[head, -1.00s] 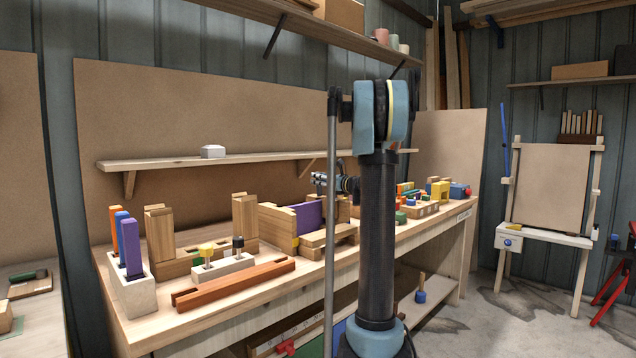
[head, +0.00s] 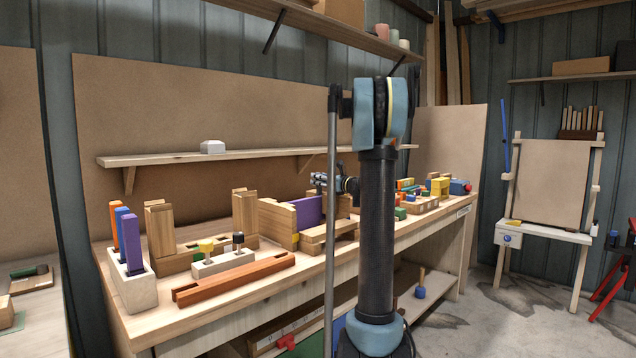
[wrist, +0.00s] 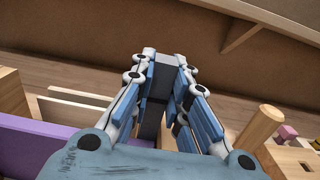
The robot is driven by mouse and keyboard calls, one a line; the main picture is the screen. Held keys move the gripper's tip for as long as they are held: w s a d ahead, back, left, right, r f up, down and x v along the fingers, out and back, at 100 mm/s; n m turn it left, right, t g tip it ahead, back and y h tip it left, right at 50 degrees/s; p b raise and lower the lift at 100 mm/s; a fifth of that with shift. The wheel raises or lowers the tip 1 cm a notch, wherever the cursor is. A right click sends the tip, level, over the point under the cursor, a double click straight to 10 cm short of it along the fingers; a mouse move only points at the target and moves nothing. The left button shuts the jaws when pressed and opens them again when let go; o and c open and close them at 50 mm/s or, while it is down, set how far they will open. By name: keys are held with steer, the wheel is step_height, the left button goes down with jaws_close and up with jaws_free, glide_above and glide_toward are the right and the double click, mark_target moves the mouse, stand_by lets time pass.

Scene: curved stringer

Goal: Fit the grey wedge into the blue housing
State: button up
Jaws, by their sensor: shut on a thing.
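My gripper (wrist: 163,85) is shut on a grey piece (wrist: 152,112), which looks like the grey wedge, between its blue finger pads in the wrist view. Only part of the piece shows between the fingers. In the head view my gripper (head: 319,180) is small, above the bench behind my arm column, near a purple panel in a wooden frame. The wedge cannot be made out there. I cannot identify the blue housing for certain.
The purple panel (head: 308,211) and wooden frame stand close below my gripper. A wooden peg (wrist: 262,126) rises at right in the wrist view. A wall shelf (head: 250,155) runs behind. Upright coloured bars (head: 126,240) and a reddish rail (head: 235,279) occupy the bench's left part.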

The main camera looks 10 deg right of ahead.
steer(key=shift+f, duration=0.45)
steer(key=o, duration=0.9)
steer(key=v, duration=1.2)
steer(key=shift+f, duration=0.1)
